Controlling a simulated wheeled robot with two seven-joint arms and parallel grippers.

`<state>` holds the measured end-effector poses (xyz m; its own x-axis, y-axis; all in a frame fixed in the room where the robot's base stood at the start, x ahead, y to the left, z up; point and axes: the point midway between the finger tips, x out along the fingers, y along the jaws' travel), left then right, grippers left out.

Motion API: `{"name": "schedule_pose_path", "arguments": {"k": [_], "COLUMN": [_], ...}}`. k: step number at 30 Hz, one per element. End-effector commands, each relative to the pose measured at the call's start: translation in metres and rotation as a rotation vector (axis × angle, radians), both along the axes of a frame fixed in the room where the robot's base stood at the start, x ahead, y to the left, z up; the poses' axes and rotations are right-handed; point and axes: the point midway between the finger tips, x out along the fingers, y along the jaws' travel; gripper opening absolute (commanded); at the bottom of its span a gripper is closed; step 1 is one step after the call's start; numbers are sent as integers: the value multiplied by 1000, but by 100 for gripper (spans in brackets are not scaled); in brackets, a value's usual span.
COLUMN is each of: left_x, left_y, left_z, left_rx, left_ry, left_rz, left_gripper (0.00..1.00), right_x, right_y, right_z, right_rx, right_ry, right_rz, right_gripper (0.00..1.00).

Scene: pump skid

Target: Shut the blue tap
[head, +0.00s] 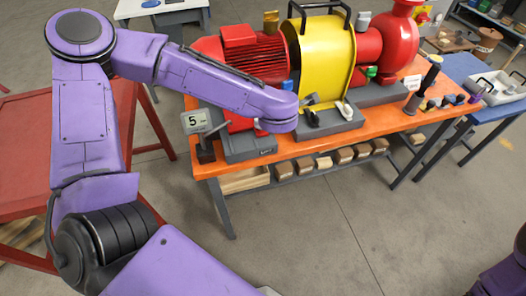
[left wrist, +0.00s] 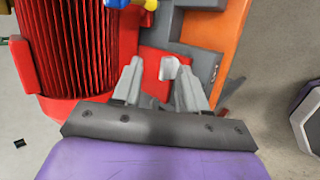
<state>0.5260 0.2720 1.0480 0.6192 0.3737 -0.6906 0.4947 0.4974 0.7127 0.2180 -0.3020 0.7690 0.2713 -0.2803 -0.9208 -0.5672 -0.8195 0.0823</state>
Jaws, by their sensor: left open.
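A small blue part (head: 287,85), which looks like the blue tap, shows just above my left wrist in the head view, against the yellow guard. In the left wrist view a blue piece (left wrist: 117,3) is cut off by the top edge, beyond the fingertips. My left gripper (left wrist: 161,68) is open, with its two grey fingers apart and nothing held. A small white piece (left wrist: 172,68) shows between the fingers; I cannot tell its depth. My right gripper is out of view.
The pump skid, with its red motor (head: 262,58), yellow guard (head: 325,50) and red pump (head: 395,40), stands on an orange bench (head: 208,168). A green tap (head: 371,71) sits right of the guard. A display reading 5 (head: 194,121) stands near the bench's left end. Floor in front is clear.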

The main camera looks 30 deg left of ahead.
Motion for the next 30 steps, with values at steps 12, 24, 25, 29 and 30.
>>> {"name": "schedule_pose_path", "arguments": {"k": [12, 24, 25, 29, 30], "left_x": [-32, -78, -82, -92, -94], "left_y": [-18, -24, -24, -24, -24], "left_z": [-96, -175, -180, -193, -195], "left_rx": [231, 391, 399, 425, 430], "left_ry": [136, 282, 291, 320, 325], "left_rz": [-302, -568, -582, -635, -645], "left_gripper": [43, 43, 43, 43, 43], "right_x": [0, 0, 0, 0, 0], "right_y": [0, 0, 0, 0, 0], "right_z": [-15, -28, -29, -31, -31], "right_rx": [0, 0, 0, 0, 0], "right_ry": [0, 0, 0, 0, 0], "right_rz": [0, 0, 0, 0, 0], "right_gripper": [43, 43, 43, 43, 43]}}
